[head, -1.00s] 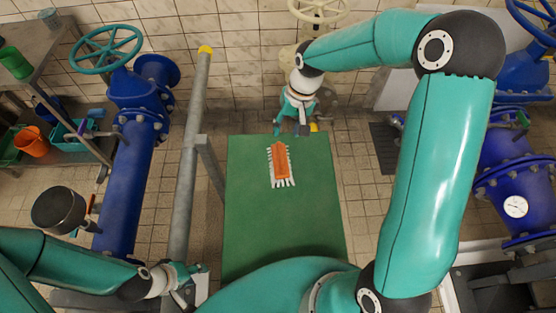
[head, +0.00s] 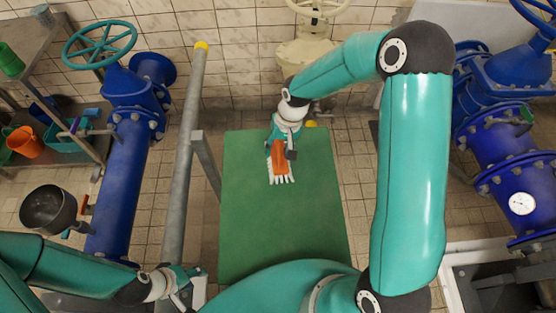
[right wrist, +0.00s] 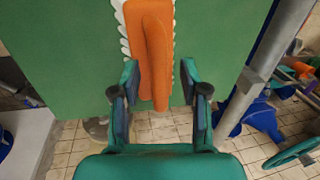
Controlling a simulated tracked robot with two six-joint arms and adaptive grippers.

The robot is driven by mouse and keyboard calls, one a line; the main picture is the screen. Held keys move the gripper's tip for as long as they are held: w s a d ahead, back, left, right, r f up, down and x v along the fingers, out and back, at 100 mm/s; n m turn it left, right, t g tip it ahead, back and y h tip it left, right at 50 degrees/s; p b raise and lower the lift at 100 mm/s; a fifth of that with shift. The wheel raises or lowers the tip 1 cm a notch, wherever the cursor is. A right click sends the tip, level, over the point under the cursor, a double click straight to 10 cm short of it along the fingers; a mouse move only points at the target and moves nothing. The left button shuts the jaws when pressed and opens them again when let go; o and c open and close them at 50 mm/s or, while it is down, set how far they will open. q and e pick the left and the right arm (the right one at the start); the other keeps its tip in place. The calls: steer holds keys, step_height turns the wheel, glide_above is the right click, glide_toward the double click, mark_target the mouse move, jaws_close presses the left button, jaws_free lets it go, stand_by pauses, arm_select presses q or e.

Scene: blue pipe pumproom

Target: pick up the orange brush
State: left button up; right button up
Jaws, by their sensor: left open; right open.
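The orange brush (head: 279,163) with white bristles lies on the green table (head: 285,225), near its far end. My right gripper (head: 284,152) is over the far part of the brush and hides that part in the head view. In the right wrist view the brush (right wrist: 149,45) runs between the two open fingers of the right gripper (right wrist: 156,88), with a gap on each side. I cannot tell how high the fingers are above the table. My left gripper (head: 188,276) is open and empty, low at the left, apart from the table.
A grey pipe rail (head: 185,150) stands along the table's left side. A blue pipe with a teal handwheel (head: 99,46) is further left, by a shelf with an orange bucket (head: 25,142). The near part of the table is clear.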

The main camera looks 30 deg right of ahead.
steer(key=shift+r, duration=0.1)
steer(key=shift+c, duration=0.3)
jaws_close()
steer(key=shift+w+r+p, duration=0.1)
steer(key=shift+r+p, duration=0.4)
steer(key=shift+r, duration=0.25)
step_height(320, 180, up, 5)
steer(key=p, duration=0.3)
steer(key=shift+f, duration=0.1)
step_height(320, 180, up, 14)
steer(key=shift+f, duration=0.15)
